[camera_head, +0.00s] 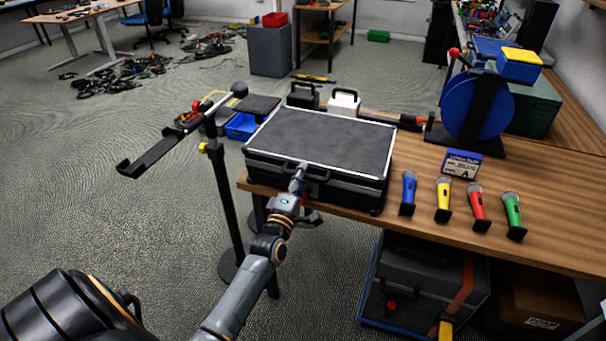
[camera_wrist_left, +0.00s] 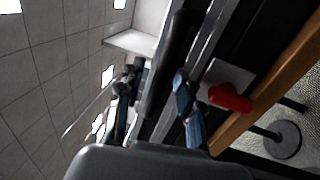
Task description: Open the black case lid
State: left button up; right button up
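The black case (camera_head: 322,145) lies shut on the wooden table, its flat dark lid framed by silver edges. A dark handle is on its front side; a dark bar (camera_wrist_left: 168,62), likely this handle, shows close up in the left wrist view. A red latch-like part (camera_wrist_left: 230,97) sits beside it on a pale plate. My left gripper (camera_head: 304,198) is at the case's front face, fingers spread. In the left wrist view its fingers (camera_wrist_left: 155,98) are apart, with the bar's lower end between them in the picture; I cannot tell whether they touch it. My right gripper is not in view.
Blue, yellow, red and green microphones (camera_head: 443,200) stand right of the case. A blue cable reel (camera_head: 477,110) is behind them. A black stand (camera_head: 222,190) rises left of the table. Black and white padlock-like items (camera_head: 344,102) sit behind the case.

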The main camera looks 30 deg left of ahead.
pick_arm(q)
jog(key=shift+w, duration=0.25)
grip_shut()
